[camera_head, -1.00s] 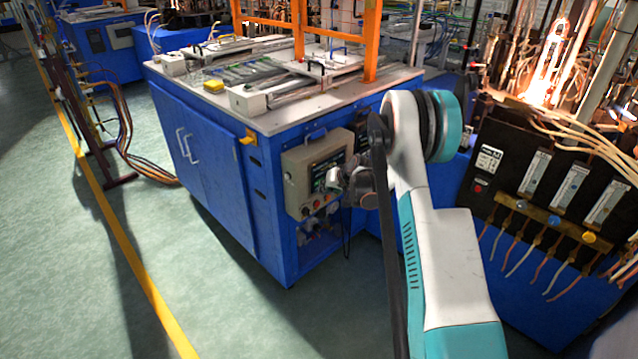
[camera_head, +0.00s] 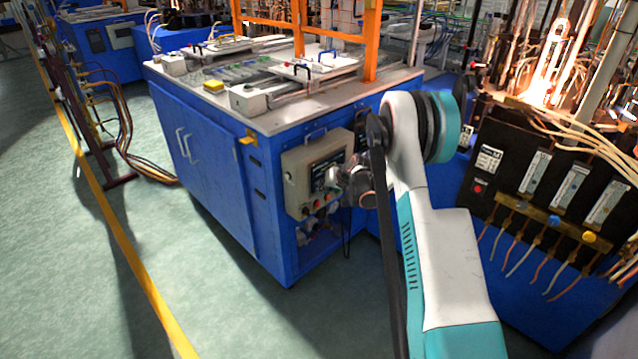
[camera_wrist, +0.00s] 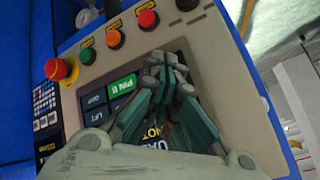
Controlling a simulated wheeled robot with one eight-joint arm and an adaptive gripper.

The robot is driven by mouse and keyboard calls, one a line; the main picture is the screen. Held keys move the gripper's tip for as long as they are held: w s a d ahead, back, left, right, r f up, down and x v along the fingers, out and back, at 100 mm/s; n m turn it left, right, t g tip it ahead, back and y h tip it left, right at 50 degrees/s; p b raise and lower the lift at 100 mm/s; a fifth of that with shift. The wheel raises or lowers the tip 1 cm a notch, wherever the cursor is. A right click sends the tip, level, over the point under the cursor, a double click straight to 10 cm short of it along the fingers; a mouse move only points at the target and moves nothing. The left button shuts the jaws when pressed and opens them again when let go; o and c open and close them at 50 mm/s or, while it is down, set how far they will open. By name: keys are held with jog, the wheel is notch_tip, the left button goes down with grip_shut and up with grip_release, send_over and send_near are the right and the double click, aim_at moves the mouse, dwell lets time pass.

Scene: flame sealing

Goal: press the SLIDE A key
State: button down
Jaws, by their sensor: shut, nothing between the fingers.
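The control panel (camera_head: 300,165) is a beige box on the front of the blue cabinet. Its dark screen (camera_wrist: 72,97) shows in the wrist view with a green key (camera_wrist: 121,86) reading like "RUN" and darker keys (camera_wrist: 96,115) beside and below it. I cannot make out a SLIDE A label; my fingers cover part of the screen. My gripper (camera_wrist: 168,68) is shut and empty, with teal and grey fingers over the panel. In the head view my gripper (camera_head: 336,180) is in front of the panel's right part. Whether the fingertips touch it I cannot tell.
The blue cabinet (camera_head: 215,185) carries machinery. A glowing burner machine (camera_head: 545,75) stands right. Floor (camera_head: 80,250) is clear at left.

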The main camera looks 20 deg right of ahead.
jog(key=shift+s+d, duration=0.2)
jog(key=shift+s, duration=0.45)
jog(key=s, duration=0.1)
jog(key=s+d, duration=0.1)
jog(key=s, duration=0.2)
jog(key=shift+s+d, duration=0.35)
jog(key=shift+r, duration=0.1)
dwell(0.6)
